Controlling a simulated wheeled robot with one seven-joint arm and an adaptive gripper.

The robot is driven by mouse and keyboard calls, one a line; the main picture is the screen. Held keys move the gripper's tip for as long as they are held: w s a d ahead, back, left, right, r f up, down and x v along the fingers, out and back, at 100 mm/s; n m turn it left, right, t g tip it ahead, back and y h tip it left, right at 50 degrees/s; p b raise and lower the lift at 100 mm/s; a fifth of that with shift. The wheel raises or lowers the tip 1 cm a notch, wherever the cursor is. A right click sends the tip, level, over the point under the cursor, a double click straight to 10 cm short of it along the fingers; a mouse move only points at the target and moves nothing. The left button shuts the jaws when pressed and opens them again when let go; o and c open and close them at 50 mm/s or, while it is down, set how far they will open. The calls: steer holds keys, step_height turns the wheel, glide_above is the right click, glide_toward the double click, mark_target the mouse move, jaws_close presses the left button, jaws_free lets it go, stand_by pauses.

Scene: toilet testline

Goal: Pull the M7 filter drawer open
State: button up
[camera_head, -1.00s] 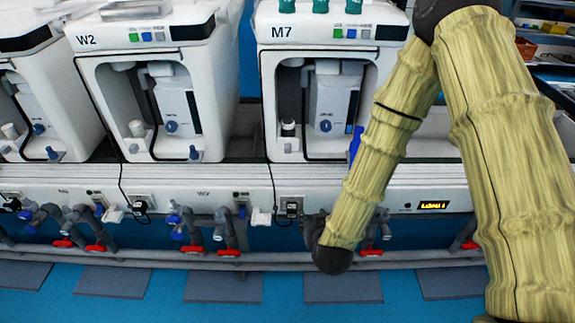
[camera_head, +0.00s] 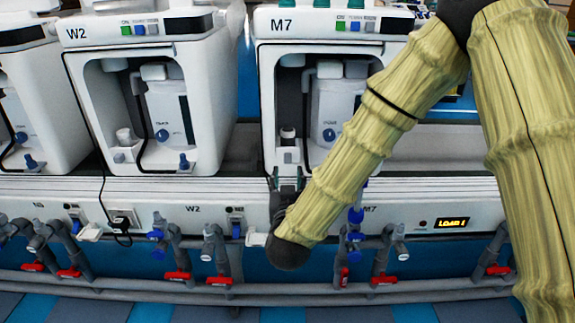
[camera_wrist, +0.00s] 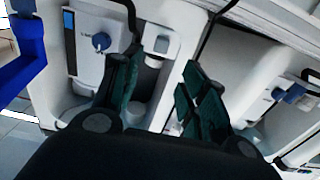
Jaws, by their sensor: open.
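The M7 unit (camera_head: 337,25) is a white housing with an open bay at the upper middle of the head view. Inside its bay is a pale canister with a blue knob (camera_head: 329,135), partly hidden by my arm. I cannot tell which part is the filter drawer. My gripper (camera_head: 288,178) is small in the head view, at the lower left front of the M7 bay. In the wrist view my gripper (camera_wrist: 160,75) has its dark green fingers spread apart with nothing held between them. A canister with a blue knob (camera_wrist: 101,42) shows beyond the left finger.
The W2 unit (camera_head: 147,38) stands left of M7. Pipes with red valve handles (camera_head: 383,279) run along the front below the bench. A lit display (camera_head: 453,223) is on the bench front at right. My arm covers M7's right side.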

mark_target(288, 159)
steer(key=w+b, duration=0.3)
steer(key=w, duration=0.7)
steer(key=shift+w, duration=0.1)
jaws_close()
